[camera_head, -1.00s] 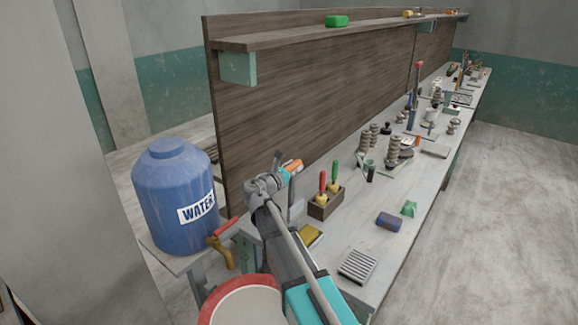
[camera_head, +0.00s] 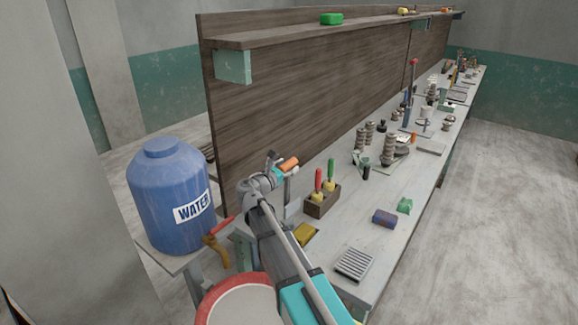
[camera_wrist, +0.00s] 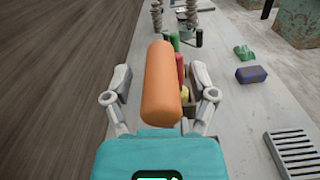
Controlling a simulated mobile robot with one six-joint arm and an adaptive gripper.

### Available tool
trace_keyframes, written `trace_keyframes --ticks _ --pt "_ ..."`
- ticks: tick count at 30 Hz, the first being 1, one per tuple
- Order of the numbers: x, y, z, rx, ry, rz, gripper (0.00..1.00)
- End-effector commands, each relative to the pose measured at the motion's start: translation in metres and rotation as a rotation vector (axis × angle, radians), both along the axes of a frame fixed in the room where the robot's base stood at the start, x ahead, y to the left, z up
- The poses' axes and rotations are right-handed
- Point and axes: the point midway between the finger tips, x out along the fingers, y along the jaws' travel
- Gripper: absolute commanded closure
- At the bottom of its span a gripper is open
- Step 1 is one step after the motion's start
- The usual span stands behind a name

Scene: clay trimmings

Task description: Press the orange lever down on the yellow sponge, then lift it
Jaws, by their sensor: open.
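The orange lever (camera_head: 288,164) shows as an orange handle at my gripper (camera_head: 279,172), above the near end of the bench. In the wrist view the lever (camera_wrist: 163,85) lies lengthwise between the two spread fingers of my gripper (camera_wrist: 160,88). Gaps show on both sides, so the gripper is open around it and not closed on it. The lever's lower end and mount are mostly hidden. The yellow sponge (camera_head: 305,235) lies flat on the bench, below and a little right of the gripper, partly hidden by my arm. It is not visible in the wrist view.
A wooden box (camera_head: 322,203) with red- and green-handled tools stands just right of the lever. A ridged grey tray (camera_head: 354,263) and a blue block (camera_head: 384,217) lie farther right. A tall wooden back panel (camera_head: 300,110) rises behind. A blue water barrel (camera_head: 165,195) stands left.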

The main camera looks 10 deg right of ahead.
Motion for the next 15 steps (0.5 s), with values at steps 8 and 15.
trace_keyframes --ticks 8,15 --pt "-0.027 0.026 0.000 0.000 0.000 0.003 0.26" --pt "-0.053 0.053 0.000 0.000 0.000 0.002 0.26"
